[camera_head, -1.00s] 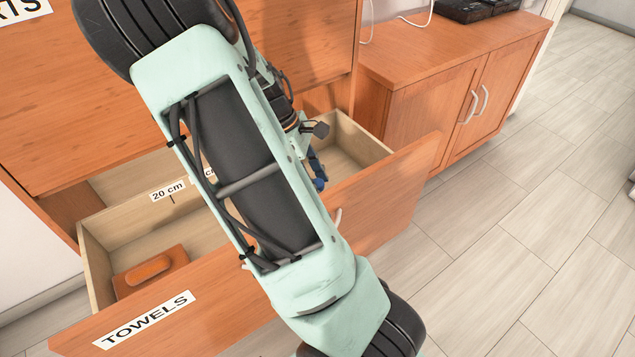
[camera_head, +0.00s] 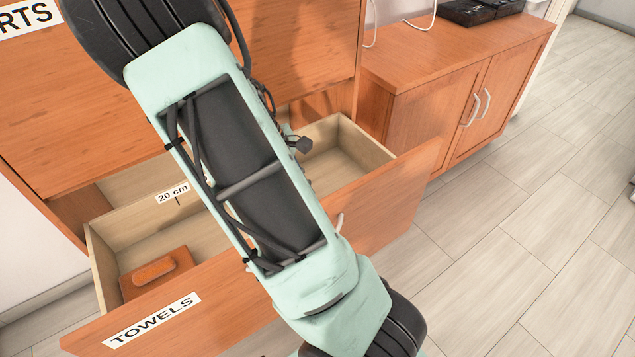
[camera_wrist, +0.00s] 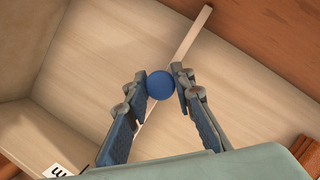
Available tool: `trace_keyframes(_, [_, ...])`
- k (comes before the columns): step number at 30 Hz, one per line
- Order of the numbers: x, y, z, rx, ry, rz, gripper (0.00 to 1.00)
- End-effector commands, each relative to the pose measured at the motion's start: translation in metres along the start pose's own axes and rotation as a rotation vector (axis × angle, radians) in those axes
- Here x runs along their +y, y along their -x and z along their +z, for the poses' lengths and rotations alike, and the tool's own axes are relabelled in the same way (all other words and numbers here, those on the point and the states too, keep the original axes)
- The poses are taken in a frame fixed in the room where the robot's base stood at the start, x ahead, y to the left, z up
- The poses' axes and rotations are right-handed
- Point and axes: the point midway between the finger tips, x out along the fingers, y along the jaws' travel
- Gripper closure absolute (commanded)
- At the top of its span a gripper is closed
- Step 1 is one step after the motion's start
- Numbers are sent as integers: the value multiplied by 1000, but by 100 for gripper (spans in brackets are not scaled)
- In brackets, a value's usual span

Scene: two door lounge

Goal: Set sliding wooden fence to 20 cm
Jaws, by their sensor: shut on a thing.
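The open TOWELS drawer (camera_head: 263,262) has a 20 cm label (camera_head: 173,193) with a tick mark on its back wall. In the wrist view, a thin pale wooden fence strip (camera_wrist: 192,38) runs across the drawer floor (camera_wrist: 85,85), with a round blue knob (camera_wrist: 160,87) on it. My gripper (camera_wrist: 160,75) has its two fingers closed on either side of the knob. In the head view my arm crosses the drawer's middle and hides the gripper, the knob and the fence. I cannot read the fence's distance from the 20 cm mark.
An orange-brown wooden block with a handle (camera_head: 158,270) lies in the drawer's left end. The right end of the drawer is empty. A wooden cabinet (camera_head: 450,110) stands at the right, with black trays (camera_head: 480,10) on top. Open tiled floor (camera_head: 520,230) lies beyond.

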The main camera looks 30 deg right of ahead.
Motion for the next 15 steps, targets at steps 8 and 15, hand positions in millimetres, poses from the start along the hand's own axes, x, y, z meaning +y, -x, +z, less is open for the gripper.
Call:
trace_keyframes(8, [-68, 32, -59, 0, 11, -1, 100])
trace_keyframes(15, [-122, 51, -110, -1, 8, 0, 100])
